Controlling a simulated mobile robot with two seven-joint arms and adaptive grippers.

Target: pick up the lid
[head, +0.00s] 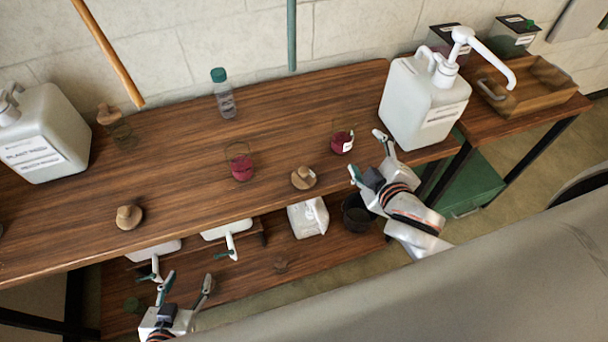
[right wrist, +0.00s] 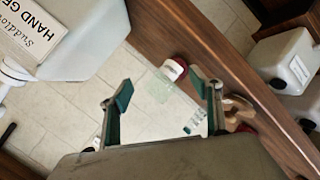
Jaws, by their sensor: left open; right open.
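A round wooden lid with a knob (head: 304,178) lies on the tabletop, left of my right gripper (head: 367,155). In the right wrist view the wooden lid (right wrist: 239,113) is partly hidden behind one finger. My right gripper is open and empty, its fingers apart near a small glass jar with dark red contents (head: 342,144). That jar shows between the fingertips in the right wrist view (right wrist: 174,71). Another wooden lid (head: 129,217) lies near the front edge at left, and a third (head: 108,114) is by a glass jar at the back. My left gripper (head: 187,284) is open and empty, low in front of the table.
A second red-filled jar (head: 241,168) stands mid-table. A large white pump bucket (head: 422,105) stands at the right end, another container (head: 42,135) at the left. A clear bottle (head: 223,95) stands at the back. The lower shelf (head: 255,265) holds white containers and a dark pot.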

